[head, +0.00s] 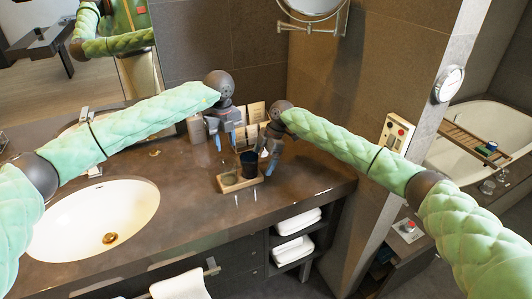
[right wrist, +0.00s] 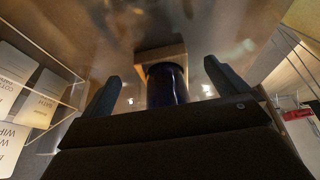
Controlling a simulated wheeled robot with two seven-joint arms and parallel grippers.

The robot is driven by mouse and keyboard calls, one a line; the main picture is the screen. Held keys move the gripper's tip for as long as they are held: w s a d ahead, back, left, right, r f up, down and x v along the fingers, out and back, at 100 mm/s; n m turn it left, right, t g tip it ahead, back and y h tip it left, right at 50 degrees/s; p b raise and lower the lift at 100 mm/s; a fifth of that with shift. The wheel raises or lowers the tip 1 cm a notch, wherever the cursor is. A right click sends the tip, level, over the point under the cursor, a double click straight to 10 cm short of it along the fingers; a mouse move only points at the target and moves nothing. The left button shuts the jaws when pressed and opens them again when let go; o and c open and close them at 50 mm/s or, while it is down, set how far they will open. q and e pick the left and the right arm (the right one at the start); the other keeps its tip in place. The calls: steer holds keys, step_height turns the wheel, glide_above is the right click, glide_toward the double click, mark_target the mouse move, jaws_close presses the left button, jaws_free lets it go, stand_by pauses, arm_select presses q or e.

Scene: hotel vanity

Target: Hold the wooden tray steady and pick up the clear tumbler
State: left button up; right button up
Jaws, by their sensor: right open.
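The small wooden tray (head: 225,187) lies on the dark counter to the right of the sink; its edge shows in the right wrist view (right wrist: 158,52). A dark blue tumbler (head: 249,166) stands at the tray's right part. It looks dark, not clear, and I cannot make out a clear tumbler. In the right wrist view the dark tumbler (right wrist: 166,86) is between the fingers of my right gripper (right wrist: 162,72), which is open; in the head view this gripper (head: 266,158) is just right of the tumbler. My left gripper (head: 227,143) is open and empty, above and behind the tray's left side.
A clear stand with cards (head: 256,113) is behind the grippers, near the wall. The sink (head: 95,220) is to the left. Open counter lies in front of the tray. A round mirror (head: 311,5) hangs above; towels (head: 297,221) are on shelves below.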

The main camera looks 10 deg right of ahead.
steer(key=shift+x, duration=1.95)
